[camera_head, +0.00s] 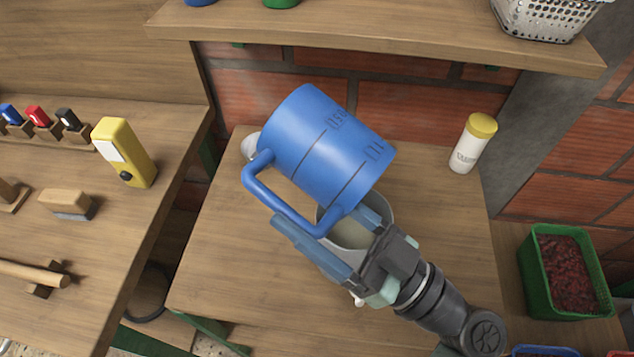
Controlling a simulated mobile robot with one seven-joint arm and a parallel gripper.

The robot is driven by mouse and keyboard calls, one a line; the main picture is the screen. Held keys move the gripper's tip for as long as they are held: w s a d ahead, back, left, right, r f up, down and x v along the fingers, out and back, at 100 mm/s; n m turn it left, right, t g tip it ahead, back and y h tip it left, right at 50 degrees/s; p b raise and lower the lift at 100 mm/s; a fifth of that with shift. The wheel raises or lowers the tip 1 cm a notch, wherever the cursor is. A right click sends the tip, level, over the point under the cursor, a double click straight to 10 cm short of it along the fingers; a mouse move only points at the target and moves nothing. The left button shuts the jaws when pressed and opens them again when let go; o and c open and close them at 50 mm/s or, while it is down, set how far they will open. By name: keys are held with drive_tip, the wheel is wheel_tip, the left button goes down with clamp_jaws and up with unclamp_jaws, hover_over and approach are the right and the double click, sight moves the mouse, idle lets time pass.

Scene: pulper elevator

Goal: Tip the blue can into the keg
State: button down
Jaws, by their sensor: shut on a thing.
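The blue can (325,147) is a large measuring can with dark marks and a loop handle (282,208). It is tilted in the air over the wooden table, with its lower right end close above the keg. My gripper (325,235) is shut on the handle. The keg (379,208) is a pale round vessel on the table, below the can and behind my gripper. Its opening shows a light inside, but the can and my gripper hide much of it. I cannot see anything flowing from the can.
A white bottle with a yellow cap (472,143) stands at the table's back right. A white object (250,146) is partly hidden behind the can. A wooden shelf (400,38) overhangs the back. A green crate of red contents (566,272) is at right. The front left tabletop is clear.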

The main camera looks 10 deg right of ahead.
sight(259, 164)
drive_tip(key=w+a+r+g+h+p, duration=0.1)
drive_tip(key=g+h+p, duration=0.1)
drive_tip(key=p, duration=0.7)
drive_tip(key=w+a+r+g+h+p, duration=0.1)
drive_tip(key=r+g+h+p, duration=0.1)
drive_tip(key=p, duration=0.7)
drive_tip(key=w+a+r+g+h+p, duration=0.1)
drive_tip(key=w+a+g+h+p, duration=0.1)
drive_tip(key=p, duration=0.8)
drive_tip(key=shift+r+g+h, duration=0.25)
drive_tip(key=shift+g+h, duration=0.65)
drive_tip(key=shift+h, duration=0.4)
drive_tip(key=g+h+p, duration=0.1)
drive_tip(key=p, duration=0.1)
drive_tip(key=g+h+p, duration=0.1)
drive_tip(key=p, duration=0.1)
drive_tip(key=g+h+p, duration=0.1)
drive_tip(key=p, duration=0.1)
drive_tip(key=shift+w+a+r+p, duration=0.1)
drive_tip(key=shift+w+a+p, duration=0.1)
drive_tip(key=shift+a+p, duration=0.1)
drive_tip(key=shift+s+d+f+g+h+p, duration=0.2)
drive_tip(key=shift+f+g+h+p, duration=0.2)
drive_tip(key=shift+f+g+h, duration=0.55)
drive_tip(key=shift+s+d+f+g+h+p, duration=0.15)
drive_tip(key=shift+f+g+h+p, duration=0.35)
drive_tip(key=shift+g+h, duration=0.6)
drive_tip(key=shift+f, duration=0.1)
